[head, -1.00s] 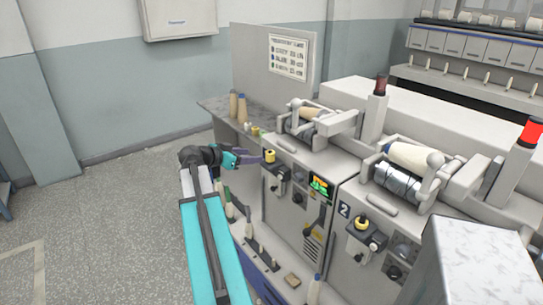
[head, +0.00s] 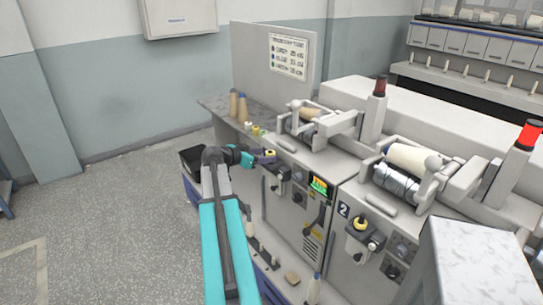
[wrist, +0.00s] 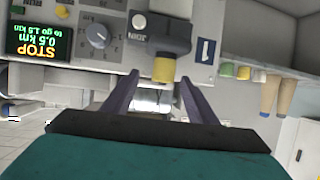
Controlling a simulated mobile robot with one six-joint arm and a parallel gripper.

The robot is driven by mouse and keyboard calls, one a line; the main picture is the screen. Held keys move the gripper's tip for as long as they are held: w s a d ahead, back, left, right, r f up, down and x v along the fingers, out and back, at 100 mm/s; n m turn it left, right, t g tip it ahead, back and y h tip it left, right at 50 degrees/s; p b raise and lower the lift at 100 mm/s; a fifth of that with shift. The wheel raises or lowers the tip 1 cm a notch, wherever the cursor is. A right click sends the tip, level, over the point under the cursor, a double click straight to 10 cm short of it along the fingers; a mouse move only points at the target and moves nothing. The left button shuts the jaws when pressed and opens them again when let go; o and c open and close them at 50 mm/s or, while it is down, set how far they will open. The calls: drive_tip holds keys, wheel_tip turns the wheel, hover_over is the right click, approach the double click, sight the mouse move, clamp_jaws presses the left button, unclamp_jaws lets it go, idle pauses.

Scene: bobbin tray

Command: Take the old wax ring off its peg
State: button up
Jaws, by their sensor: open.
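In the wrist view, which is upside down, the ring (wrist: 164,70) is in the middle below a dark grey holder (wrist: 160,32). My gripper (head: 264,160) is beside the ring in the head view. Its two purple fingers (wrist: 158,78) are open and empty, with the ring between or just beyond their tips; I cannot tell which. The peg is mostly hidden by the ring.
A dial and a lit STOP display (wrist: 38,38) are close by on the panel. Small coloured pieces (wrist: 243,73) and two tan cones (wrist: 277,96) stand on the side shelf. A second unit has its own yellow ring (head: 361,223). A dark bin (head: 190,160) is left of my arm.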

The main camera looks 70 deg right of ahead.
sight(267, 154)
drive_tip(key=shift+d, duration=0.1)
drive_tip(key=p+x, duration=0.2)
drive_tip(key=x, duration=0.2)
drive_tip(key=shift+w+d, duration=0.15)
drive_tip(key=shift+w, duration=0.05)
drive_tip(key=shift+s+d+f, duration=0.2)
drive_tip(key=shift+d+f, duration=0.05)
drive_tip(key=shift+d, duration=0.1)
drive_tip(key=c, duration=1.1)
drive_tip(key=shift+r, duration=0.1)
drive_tip(key=shift+r+b, duration=1.1)
drive_tip(key=shift+r, duration=3.8)
